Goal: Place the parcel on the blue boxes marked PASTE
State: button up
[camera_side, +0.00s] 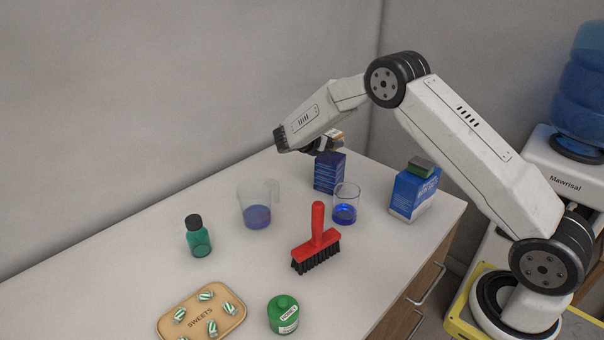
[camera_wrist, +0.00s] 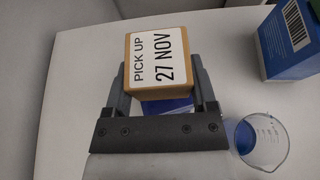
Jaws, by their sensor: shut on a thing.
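The parcel is a small tan box with a white label reading PICK UP 27 NOV, in the wrist view (camera_wrist: 158,85). My gripper (camera_wrist: 161,78) is shut on it, one finger on each side. In the side view the parcel (camera_side: 337,135) shows partly, behind my gripper (camera_side: 322,146). The dark blue boxes (camera_side: 329,174) stand upright on the counter right below it. I cannot tell whether the parcel touches their top. Their marking is not readable. In the wrist view a strip of blue (camera_wrist: 168,106) shows under the parcel, between the fingers.
A glass beaker with blue liquid (camera_side: 345,208) stands close in front of the blue boxes. A blue-and-white carton (camera_side: 411,196) with a green item on top is to the right. A jug (camera_side: 256,206), red brush (camera_side: 317,244), bottle (camera_side: 198,238), green container (camera_side: 283,315) and sweets tray (camera_side: 203,331) stand nearer.

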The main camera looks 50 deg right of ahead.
aim_at(328, 158)
jog(key=shift+w+f, duration=0.2)
jog(key=shift+f, duration=1.5)
jog(key=shift+f, duration=0.1)
jog(key=o, duration=1.2)
jog(key=v, duration=1.2)
jog(key=shift+s, duration=0.15)
